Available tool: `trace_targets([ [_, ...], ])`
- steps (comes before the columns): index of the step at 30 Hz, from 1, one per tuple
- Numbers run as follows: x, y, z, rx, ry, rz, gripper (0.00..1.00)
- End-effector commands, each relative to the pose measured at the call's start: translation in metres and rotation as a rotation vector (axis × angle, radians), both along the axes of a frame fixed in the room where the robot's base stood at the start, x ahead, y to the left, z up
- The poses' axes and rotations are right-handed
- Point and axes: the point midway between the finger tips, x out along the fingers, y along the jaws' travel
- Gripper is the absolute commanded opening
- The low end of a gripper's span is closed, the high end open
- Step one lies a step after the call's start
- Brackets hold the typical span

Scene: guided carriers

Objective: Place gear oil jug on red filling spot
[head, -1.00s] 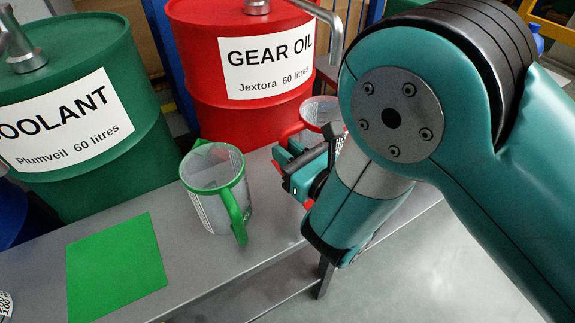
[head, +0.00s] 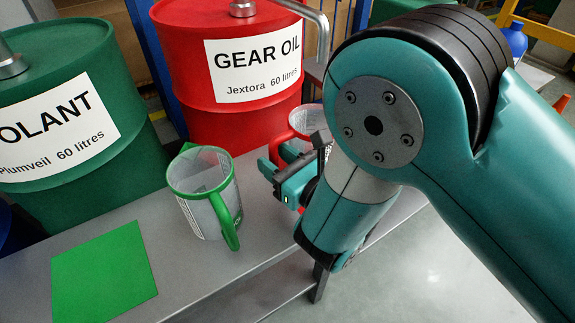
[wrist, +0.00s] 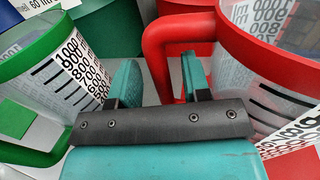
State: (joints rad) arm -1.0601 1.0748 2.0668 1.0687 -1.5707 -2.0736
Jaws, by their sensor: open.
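The gear oil jug, clear with a red rim and handle, stands on the grey bench in front of the red drum. In the head view (head: 311,118) my arm partly hides it; in the wrist view (wrist: 262,70) it fills the right side. My gripper (head: 277,168) is open beside it. In the wrist view my fingers (wrist: 158,82) stand on either side of the red handle's lower part; I cannot tell whether they touch it. A flat red patch (wrist: 294,165), perhaps the red filling spot, shows at the lower right of the wrist view, mostly hidden.
A clear jug with green rim and handle (head: 203,190) stands close left of my gripper. A green square (head: 104,273) lies on the grey bench (head: 225,262). The green coolant drum (head: 120,170) and red gear oil drum (head: 225,118) stand behind.

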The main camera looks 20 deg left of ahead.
Motion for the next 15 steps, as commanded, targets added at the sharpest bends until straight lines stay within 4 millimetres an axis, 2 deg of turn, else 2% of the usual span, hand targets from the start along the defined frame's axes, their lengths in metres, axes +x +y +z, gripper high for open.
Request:
trace_targets([
  [1, 0.0, 0.0, 0.005, 0.0, 0.0, 0.0, 0.44],
  [8, -0.009, -0.017, -0.005, 0.002, 0.0, -0.001, 0.44],
  [15, -0.029, -0.053, -0.004, 0.001, 0.0, -0.001, 0.44],
])
